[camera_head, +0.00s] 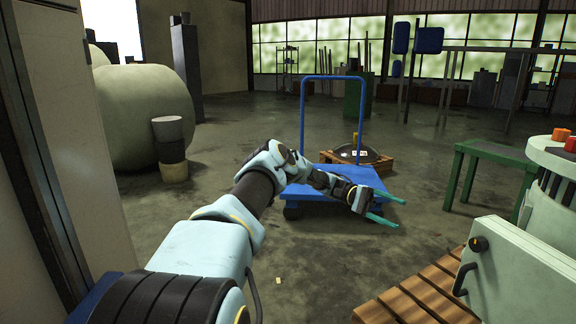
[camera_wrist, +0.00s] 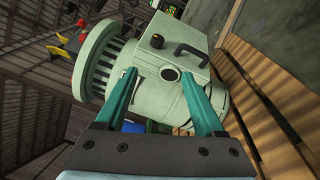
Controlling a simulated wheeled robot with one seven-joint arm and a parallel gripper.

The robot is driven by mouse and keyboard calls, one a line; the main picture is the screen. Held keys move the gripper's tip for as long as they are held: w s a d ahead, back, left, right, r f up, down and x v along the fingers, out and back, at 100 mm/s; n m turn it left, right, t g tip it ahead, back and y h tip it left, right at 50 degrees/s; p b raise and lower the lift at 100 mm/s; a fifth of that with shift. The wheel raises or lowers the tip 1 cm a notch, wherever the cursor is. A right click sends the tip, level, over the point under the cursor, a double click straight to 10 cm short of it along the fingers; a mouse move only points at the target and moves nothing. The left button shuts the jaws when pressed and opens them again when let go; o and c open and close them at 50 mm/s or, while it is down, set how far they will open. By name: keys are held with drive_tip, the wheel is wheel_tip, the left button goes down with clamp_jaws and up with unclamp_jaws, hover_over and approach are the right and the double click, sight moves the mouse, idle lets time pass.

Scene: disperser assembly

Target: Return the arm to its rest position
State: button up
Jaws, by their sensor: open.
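My arm stretches forward through the middle of the head view. My gripper (camera_head: 386,207) is at its end, over the blue cart, with its two teal fingers pointing right and spread apart. In the wrist view, my gripper (camera_wrist: 162,104) shows both fingers open with nothing between them. Beyond the fingertips is the pale green disperser housing (camera_wrist: 150,55), with a black handle, a black knob and a round hole. The same pale green machine (camera_head: 520,265) stands at the right edge of the head view, apart from my fingers.
A blue cart (camera_head: 300,205) with an upright handle stands behind my forearm. A wooden crate (camera_head: 384,167) with a dark round part lies beyond it. A wooden pallet (camera_head: 420,300) is at lower right, a green table (camera_head: 498,153) at right. A pale wall panel (camera_head: 70,110) is close on the left.

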drive_tip(key=s+a+r+n+t+y+p, duration=0.15)
drive_tip(key=s+a+t+y, duration=0.35)
drive_tip(key=a, duration=0.7)
drive_tip(key=s+a+r+n+t+y+b, duration=0.1)
drive_tip(key=s+a+r+n+t+y, duration=0.15)
drive_tip(key=s+a+t, duration=0.6)
drive_tip(key=s+a+r+n+t+y+p, duration=0.1)
drive_tip(key=s+a+r+n+t+y, duration=0.15)
drive_tip(key=a, duration=1.15)
wheel_tip(320, 180, up, 38)
drive_tip(key=s+p, duration=0.1)
drive_tip(key=p, duration=3.7)
drive_tip(key=shift+a+f+m+t+y, duration=0.2)
drive_tip(key=shift+a+m+t+y, duration=0.1)
drive_tip(key=shift+m+y, duration=0.1)
drive_tip(key=shift+c, duration=0.3)
